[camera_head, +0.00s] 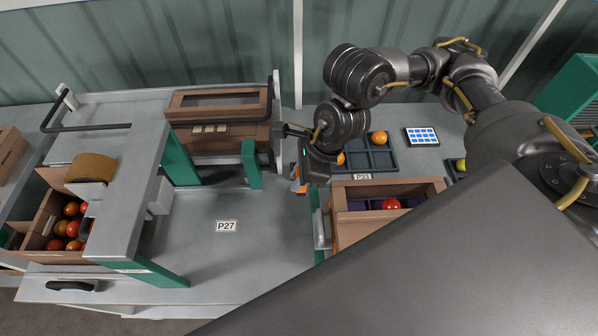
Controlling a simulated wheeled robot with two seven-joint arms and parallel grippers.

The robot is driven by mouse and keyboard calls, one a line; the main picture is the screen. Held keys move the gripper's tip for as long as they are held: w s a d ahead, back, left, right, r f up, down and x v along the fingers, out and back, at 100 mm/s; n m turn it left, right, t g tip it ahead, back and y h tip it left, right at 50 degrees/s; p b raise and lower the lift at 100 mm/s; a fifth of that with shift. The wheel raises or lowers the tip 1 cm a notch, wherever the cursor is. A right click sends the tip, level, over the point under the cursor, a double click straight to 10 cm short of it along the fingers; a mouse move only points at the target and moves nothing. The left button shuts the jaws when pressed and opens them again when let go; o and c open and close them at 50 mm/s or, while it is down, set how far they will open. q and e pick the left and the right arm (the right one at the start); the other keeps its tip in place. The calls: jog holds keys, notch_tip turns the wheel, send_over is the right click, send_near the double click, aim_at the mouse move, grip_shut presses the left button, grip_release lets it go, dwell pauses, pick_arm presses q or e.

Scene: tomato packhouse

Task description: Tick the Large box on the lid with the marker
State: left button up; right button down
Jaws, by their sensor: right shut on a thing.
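A brown box (190,137) stands at the back of the bench, with a windowed brown lid or top (218,98). Several small cream patches (209,129) sit in a row on its front part; any print on them is too small to read, so I cannot tell which is Large. My right gripper (303,176) is to the right of the box, apart from it, over the bench edge. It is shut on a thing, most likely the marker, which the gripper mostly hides. A small orange and white part shows at its lower left. My left gripper is not in view.
A grey and green stand (140,170) rises left of the box, beside a crate of tomatoes (38,225). The bench around the P27 label (227,226) is clear. On the right are a dark tray (372,158), a blue-screened device (421,136) and a brown crate (350,222) holding a tomato.

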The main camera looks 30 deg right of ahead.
jog(key=shift+r+p, duration=1.95)
jog(key=shift+r, duration=0.55)
jog(key=shift+w+d+f+n+b, duration=0.15)
jog(key=shift+w+f+n+b, duration=0.05)
jog(key=shift+f+n+b, duration=0.35)
jog(key=w+d+f+n+g+b, duration=0.2)
jog(key=w+d+n+g+b, duration=0.2)
jog(key=n, duration=0.7)
jog(key=w+b, duration=0.2)
jog(key=b, duration=0.1)
jog(key=shift+w+n+g, duration=0.35)
jog(key=shift+g, duration=0.05)
jog(key=shift+s, duration=0.1)
